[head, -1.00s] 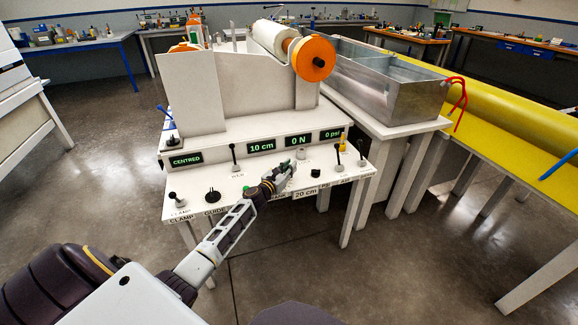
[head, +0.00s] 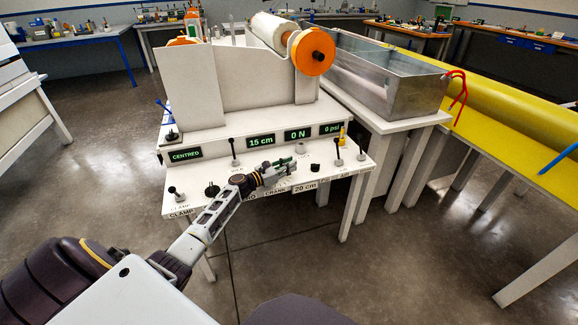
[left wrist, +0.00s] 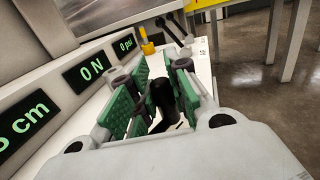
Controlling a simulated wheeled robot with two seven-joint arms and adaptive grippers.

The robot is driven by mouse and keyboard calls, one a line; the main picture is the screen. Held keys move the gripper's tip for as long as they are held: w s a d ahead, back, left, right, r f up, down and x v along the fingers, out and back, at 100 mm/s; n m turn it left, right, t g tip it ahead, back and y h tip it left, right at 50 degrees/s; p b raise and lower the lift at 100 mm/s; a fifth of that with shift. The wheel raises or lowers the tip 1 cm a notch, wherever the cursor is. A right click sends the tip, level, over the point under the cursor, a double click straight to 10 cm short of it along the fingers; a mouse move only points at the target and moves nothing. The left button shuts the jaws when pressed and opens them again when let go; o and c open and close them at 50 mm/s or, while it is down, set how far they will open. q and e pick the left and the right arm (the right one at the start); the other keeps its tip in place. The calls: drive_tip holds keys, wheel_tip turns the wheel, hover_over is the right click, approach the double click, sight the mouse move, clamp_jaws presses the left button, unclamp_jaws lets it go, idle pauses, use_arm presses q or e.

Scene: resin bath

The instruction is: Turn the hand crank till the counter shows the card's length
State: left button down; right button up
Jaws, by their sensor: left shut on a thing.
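The counter (head: 261,141) on the machine's front reads 15 cm in green. The card (head: 305,188) on the front edge of the panel reads 20 cm. My left gripper (head: 286,168) is at the crank's place on the panel, above the CRANK label. In the left wrist view, its green pads (left wrist: 160,95) are shut on the black handle of the hand crank (left wrist: 166,92). The rest of the crank is mostly hidden by the gripper. The counter's end, "5 cm" (left wrist: 22,128), shows at the left wrist view's edge. My right gripper is not in view.
Other displays read CENTRED (head: 185,154), 0 N (head: 297,134) and 0 psi (head: 331,128). Levers (head: 234,152) and a black knob (head: 212,190) stand left of the gripper; more levers (head: 339,148) stand to its right. A metal bath (head: 400,95) is behind right.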

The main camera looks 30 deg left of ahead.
use_arm(q)
drive_tip(key=m+h+b, duration=0.1)
drive_tip(key=s+m+g+h, duration=0.1)
drive_tip(key=shift+d+f+h+b, duration=0.1)
drive_tip(key=shift+h+b, duration=0.2)
drive_tip(key=shift+b, duration=0.05)
drive_tip(key=shift+s+m+g+h+b, duration=0.3)
drive_tip(key=shift+m+g+h+b, duration=0.35)
drive_tip(key=shift+g+h, duration=0.25)
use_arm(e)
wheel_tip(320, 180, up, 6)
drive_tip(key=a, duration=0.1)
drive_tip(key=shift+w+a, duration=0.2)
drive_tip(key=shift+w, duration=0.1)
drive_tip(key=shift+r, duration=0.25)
use_arm(q)
drive_tip(key=c, duration=1.3)
unclamp_jaws()
drive_tip(key=shift+d, duration=0.1)
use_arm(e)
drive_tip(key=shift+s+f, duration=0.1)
use_arm(q)
drive_tip(key=shift+r, duration=0.25)
drive_tip(key=shift+r, duration=4.85)
